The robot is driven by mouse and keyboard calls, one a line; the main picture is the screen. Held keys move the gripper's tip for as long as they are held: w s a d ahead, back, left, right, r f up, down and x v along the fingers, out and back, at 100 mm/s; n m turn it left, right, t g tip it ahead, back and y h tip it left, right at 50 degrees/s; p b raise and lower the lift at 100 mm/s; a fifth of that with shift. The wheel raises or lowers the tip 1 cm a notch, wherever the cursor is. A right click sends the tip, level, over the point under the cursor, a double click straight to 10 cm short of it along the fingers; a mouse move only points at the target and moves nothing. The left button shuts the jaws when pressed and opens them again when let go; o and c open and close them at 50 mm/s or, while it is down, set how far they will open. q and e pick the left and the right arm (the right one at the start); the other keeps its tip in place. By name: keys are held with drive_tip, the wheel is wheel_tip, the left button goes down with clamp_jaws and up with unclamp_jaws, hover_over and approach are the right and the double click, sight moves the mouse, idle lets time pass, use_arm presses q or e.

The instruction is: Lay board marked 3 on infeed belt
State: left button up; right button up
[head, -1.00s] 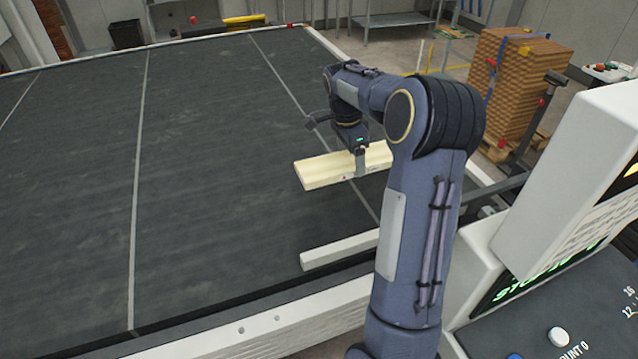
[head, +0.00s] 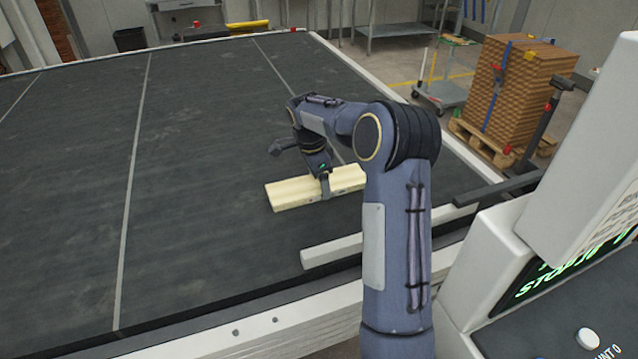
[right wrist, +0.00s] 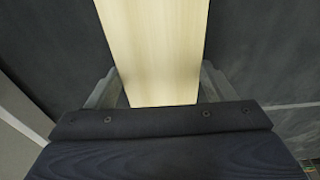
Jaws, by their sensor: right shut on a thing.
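A pale cream board (head: 290,193) is at the right part of the dark infeed belt (head: 200,150), lying roughly flat. I cannot tell if it touches the belt or is just above it. My right gripper (head: 326,188) is shut on the board near its middle from above. In the right wrist view the board (right wrist: 155,45) runs between the two fingers of the gripper (right wrist: 155,92). No number on the board is readable. My left gripper is not in view.
A white bar (head: 335,250) lies over the belt's near edge. A white console (head: 590,160) stands at the right. A strapped stack of brown boards (head: 520,90) on a pallet is behind. The belt's left and middle are clear.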

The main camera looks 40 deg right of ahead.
sight(312, 184)
drive_tip(key=shift+f, duration=0.1)
drive_tip(key=o, duration=1.1)
drive_tip(key=r, duration=0.4)
drive_tip(key=a+r, duration=0.1)
drive_tip(key=r, duration=0.7)
drive_tip(key=shift+w+a+r, duration=0.15)
drive_tip(key=shift+w+a, duration=0.1)
drive_tip(key=shift+a, duration=0.1)
